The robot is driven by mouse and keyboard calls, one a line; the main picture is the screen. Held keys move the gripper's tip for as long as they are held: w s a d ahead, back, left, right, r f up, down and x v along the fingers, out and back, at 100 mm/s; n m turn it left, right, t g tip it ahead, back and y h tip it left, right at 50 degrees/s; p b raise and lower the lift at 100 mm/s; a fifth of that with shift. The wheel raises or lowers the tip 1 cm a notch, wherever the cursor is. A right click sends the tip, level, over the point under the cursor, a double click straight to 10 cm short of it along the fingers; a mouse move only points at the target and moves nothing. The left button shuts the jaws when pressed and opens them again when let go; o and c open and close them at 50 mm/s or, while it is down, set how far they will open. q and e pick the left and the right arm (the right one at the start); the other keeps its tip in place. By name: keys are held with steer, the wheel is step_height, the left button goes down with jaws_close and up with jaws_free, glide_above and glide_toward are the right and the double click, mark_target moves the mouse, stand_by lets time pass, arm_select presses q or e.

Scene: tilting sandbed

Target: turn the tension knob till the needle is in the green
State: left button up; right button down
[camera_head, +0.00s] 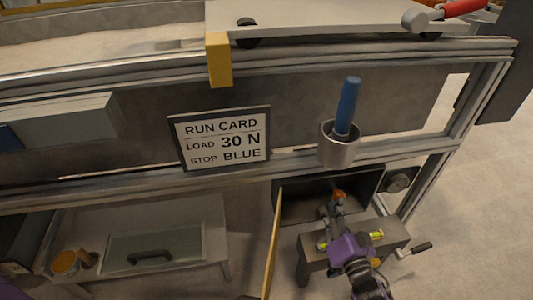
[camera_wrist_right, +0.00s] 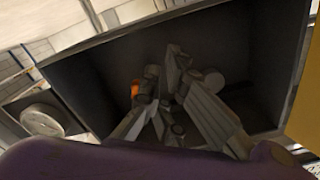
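A round grey dial or knob (camera_head: 397,182) sits on a panel at the right end of a dark open-fronted box (camera_head: 290,207) under the frame rail. It also shows at the left in the right wrist view (camera_wrist_right: 42,118); no needle or green band can be made out. My right gripper (camera_head: 334,207) reaches up to the box opening, left of the dial and apart from it. In the wrist view its fingers (camera_wrist_right: 170,82) stand before the dark interior. A small orange piece (camera_wrist_right: 135,90) shows beside them. Whether the fingers are closed is unclear. My left gripper is not visible.
A run card (camera_head: 220,137) reads load 30 N, stop blue. A metal cup (camera_head: 338,150) with a blue-handled tool hangs on the rail above the box. A yellow upright board (camera_head: 272,245) stands left of my right arm. A crank handle (camera_head: 414,250) juts out at lower right.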

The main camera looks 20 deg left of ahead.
steer(key=p+v, duration=0.2)
steer(key=v, duration=0.4)
steer(key=shift+a, duration=0.15)
